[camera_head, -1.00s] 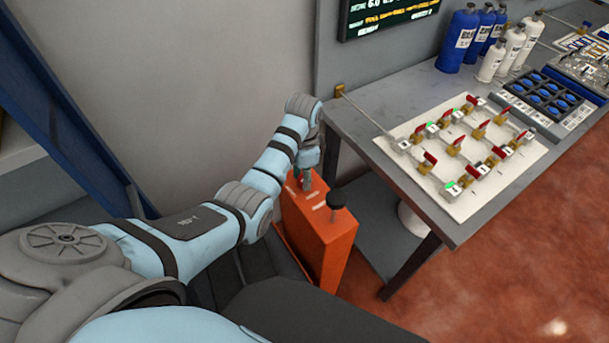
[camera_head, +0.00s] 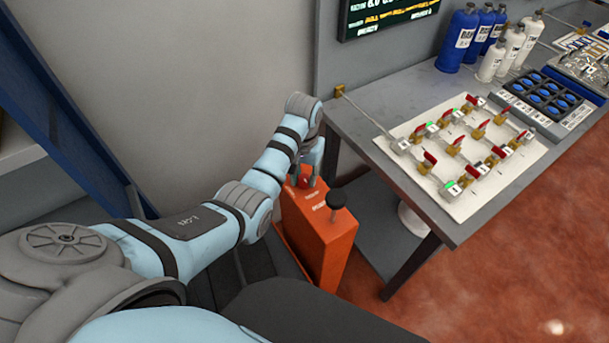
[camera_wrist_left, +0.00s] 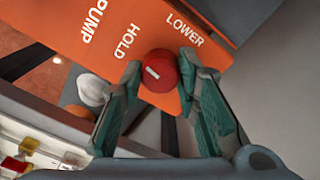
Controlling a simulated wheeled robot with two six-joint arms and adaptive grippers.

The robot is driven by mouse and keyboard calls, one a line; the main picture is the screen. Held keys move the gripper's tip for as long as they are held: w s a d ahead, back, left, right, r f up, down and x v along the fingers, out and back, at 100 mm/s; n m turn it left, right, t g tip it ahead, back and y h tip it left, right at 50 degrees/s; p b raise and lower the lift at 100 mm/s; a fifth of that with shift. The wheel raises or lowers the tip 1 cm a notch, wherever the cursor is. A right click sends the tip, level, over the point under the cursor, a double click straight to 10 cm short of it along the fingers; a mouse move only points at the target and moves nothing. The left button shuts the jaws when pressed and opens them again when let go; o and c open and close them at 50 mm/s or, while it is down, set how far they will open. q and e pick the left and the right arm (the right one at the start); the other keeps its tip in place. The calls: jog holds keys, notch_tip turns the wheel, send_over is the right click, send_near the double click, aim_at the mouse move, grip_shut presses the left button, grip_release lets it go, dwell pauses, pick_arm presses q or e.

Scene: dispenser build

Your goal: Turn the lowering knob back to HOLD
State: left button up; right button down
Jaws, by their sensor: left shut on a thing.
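The orange box (camera_head: 325,240) stands on the floor beside the bench. Its lowering knob (camera_wrist_left: 160,70) is round and red with a short white mark, which sits on its left side and slants toward the HOLD label (camera_wrist_left: 127,42) rather than the LOWER label (camera_wrist_left: 185,30). My left gripper (camera_wrist_left: 158,82) is shut on the knob, with one green fingertip on each side. In the head view the left gripper (camera_head: 308,178) is on the box top and partly hides the red knob (camera_head: 303,182). My right gripper is not in view.
A black-topped post (camera_head: 336,198) rises from the box's near end. The grey bench (camera_head: 455,228) to the right carries a white board (camera_head: 462,207) with red-handled valves, bottles and a blue-capped tray. A wall is behind the box, and red floor lies at right.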

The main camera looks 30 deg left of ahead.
pick_arm(q)
jog(key=shift+s+n, duration=0.1)
jog(key=shift+n, duration=0.8)
jog(key=o, duration=1.2)
jog(key=shift+c, duration=0.2)
